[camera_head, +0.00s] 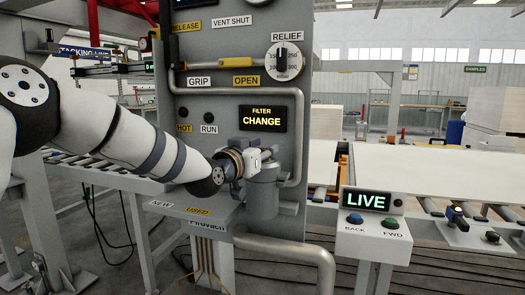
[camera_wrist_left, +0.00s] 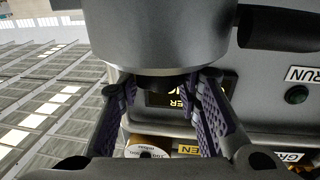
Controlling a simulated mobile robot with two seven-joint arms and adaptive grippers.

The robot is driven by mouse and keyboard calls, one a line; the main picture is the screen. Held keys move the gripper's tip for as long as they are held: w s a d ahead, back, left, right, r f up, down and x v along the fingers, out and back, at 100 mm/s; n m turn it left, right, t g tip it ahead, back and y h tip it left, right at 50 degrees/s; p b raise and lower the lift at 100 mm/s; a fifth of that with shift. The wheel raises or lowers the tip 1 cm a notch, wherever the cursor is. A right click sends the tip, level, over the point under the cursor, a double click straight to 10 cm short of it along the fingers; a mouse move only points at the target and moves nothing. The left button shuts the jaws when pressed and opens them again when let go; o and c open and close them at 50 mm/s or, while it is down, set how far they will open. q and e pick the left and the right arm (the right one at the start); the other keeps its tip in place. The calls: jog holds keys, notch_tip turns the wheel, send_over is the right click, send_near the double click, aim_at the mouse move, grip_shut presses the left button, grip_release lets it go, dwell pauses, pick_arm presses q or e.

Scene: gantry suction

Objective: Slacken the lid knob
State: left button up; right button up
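The filter housing (camera_head: 263,195) is a grey canister on the front of the grey panel, below the FILTER CHANGE display (camera_head: 262,119). My left gripper (camera_head: 258,158) is at its top, and its fingers and wrist cover much of the lid in the head view. In the left wrist view, the underside of a large grey cylinder fills the top, with a short dark knob (camera_wrist_left: 160,82) on it. The purple-padded fingers of my left gripper (camera_wrist_left: 162,98) stand on both sides of this knob. I cannot tell whether the pads touch it. My right gripper is not in view.
A pipe (camera_head: 297,140) runs down the panel right of the housing. A shelf (camera_head: 185,207) with NEW and USED labels lies below the gripper. The RELIEF dial (camera_head: 285,62) is above. A LIVE control box (camera_head: 368,222) and a conveyor stand at right.

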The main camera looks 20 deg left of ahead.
pick_arm(q)
jog(key=shift+c, duration=1.4)
jog(key=shift+s+d+r+n+y+p, duration=0.1)
jog(key=shift+r+n+y+p, duration=0.1)
jog(key=shift+n+y+p, duration=0.35)
jog(key=shift+s+d+r+n+y+p, duration=0.15)
jog(key=shift+n+y, duration=0.1)
jog(key=shift+y, duration=0.5)
jog(key=shift+w+a+f+n+y, duration=0.1)
jog(key=shift+w+f+n+y, duration=0.1)
jog(key=shift+n+y, duration=0.7)
jog(key=y, duration=0.1)
jog(key=n+y, duration=0.1)
jog(key=y, duration=0.1)
jog(key=shift+w+f+n, duration=0.1)
jog(key=shift+f+n, duration=0.2)
jog(key=shift+n+g+y, duration=0.4)
jog(key=shift+n+y, duration=0.1)
jog(key=shift+y, duration=0.5)
jog(key=shift+a+n+g+y+b, duration=0.1)
jog(key=shift+n+g+y+b, duration=0.25)
jog(key=shift+y, duration=0.25)
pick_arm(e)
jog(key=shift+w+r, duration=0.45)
pick_arm(q)
jog(key=shift+r, duration=0.1)
jog(key=o, duration=1.2)
